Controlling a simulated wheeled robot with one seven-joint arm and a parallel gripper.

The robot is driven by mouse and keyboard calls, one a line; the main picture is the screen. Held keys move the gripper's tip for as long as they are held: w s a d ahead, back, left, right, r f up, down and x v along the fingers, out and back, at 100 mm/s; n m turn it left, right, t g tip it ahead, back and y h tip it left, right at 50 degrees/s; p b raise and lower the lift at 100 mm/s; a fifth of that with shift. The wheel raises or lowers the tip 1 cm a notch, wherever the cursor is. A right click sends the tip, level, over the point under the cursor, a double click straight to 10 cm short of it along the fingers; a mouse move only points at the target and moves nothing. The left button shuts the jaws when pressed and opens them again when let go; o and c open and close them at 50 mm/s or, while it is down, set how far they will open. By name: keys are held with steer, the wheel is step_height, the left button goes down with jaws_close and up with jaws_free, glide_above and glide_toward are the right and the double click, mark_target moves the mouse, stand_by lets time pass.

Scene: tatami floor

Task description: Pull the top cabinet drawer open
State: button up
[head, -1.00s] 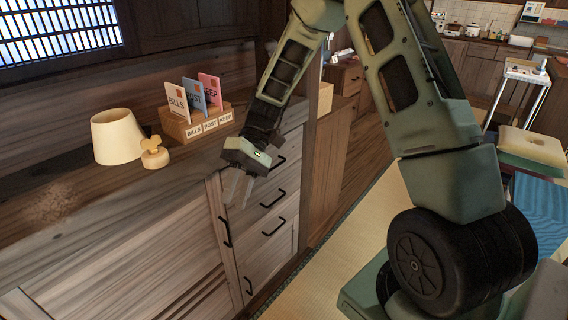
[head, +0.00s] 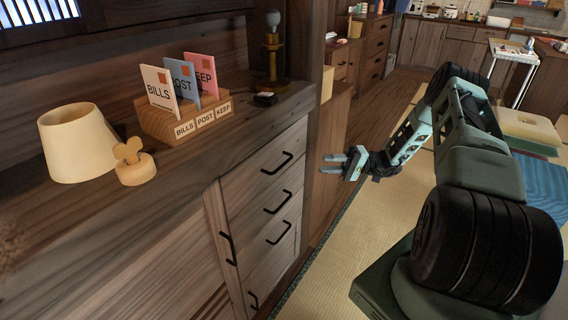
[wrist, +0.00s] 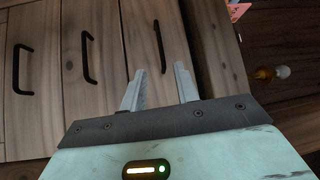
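The wooden cabinet's top drawer (head: 244,184) appears closed, its front flush with the drawers below. Its black bar handle (head: 277,163) is bare. My gripper (head: 332,164) is to the right of the handle in the head view, apart from the cabinet, with its fingers pointing left toward the drawer fronts. In the wrist view the drawers appear sideways, and the top handle (wrist: 159,45) lies just beyond the fingertips. The two fingers (wrist: 158,80) are apart with nothing between them, roughly either side of the line to that handle.
Lower handles (head: 278,203) sit below the top one.

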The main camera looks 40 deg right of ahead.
mark_target(284, 163)
steer(key=p+x, duration=0.1)
steer(key=x, duration=1.3)
steer(key=shift+a+p, duration=0.2)
steer(key=shift+p, duration=0.1)
jaws_close()
